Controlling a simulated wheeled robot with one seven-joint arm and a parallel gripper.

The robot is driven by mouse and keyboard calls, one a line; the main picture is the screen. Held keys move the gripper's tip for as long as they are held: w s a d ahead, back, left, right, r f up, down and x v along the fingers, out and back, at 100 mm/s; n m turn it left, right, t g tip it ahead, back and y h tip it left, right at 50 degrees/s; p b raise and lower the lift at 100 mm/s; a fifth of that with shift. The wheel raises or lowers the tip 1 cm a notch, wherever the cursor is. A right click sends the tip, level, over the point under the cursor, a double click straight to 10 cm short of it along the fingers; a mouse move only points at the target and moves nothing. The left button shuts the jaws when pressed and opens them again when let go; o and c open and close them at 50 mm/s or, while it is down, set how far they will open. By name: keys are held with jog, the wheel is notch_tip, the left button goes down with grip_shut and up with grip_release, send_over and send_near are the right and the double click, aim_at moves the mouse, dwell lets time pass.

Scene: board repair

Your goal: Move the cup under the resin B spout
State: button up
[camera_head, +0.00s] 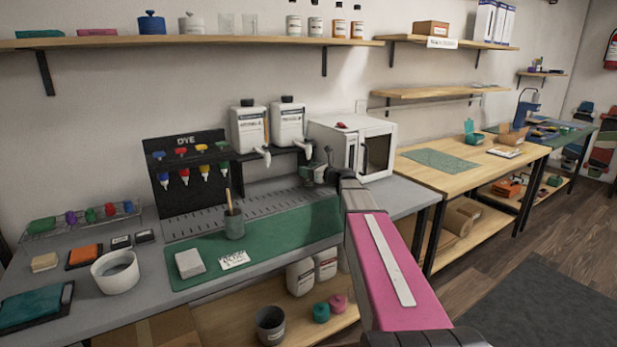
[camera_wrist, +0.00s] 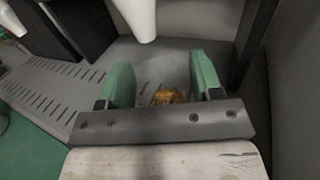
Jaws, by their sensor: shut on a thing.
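My gripper (camera_head: 313,174) is at the front right of the dispensing stand. In the wrist view my gripper's green fingers (camera_wrist: 162,85) are shut on a clear cup (camera_wrist: 150,70) with amber liquid at its bottom. In the head view I cannot make out the cup. Two white resin jugs stand on the black stand, a left jug (camera_head: 249,128) and a right jug (camera_head: 288,122); their labels are too small to read. The right jug's white spout (camera_head: 305,149) is close to my gripper. A white spout (camera_wrist: 140,18) shows beyond the cup, slightly left of its middle.
The slotted grey tray (camera_head: 215,215) lies below the spouts, with a green mat (camera_head: 285,235) in front. A white oven-like box (camera_head: 335,147) stands close on the right.

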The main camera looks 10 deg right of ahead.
jog(key=shift+f, duration=1.35)
jog(key=shift+f, duration=0.1)
jog(key=o, duration=1)
jog(key=shift+s+d, duration=0.1)
jog(key=v, duration=1.2)
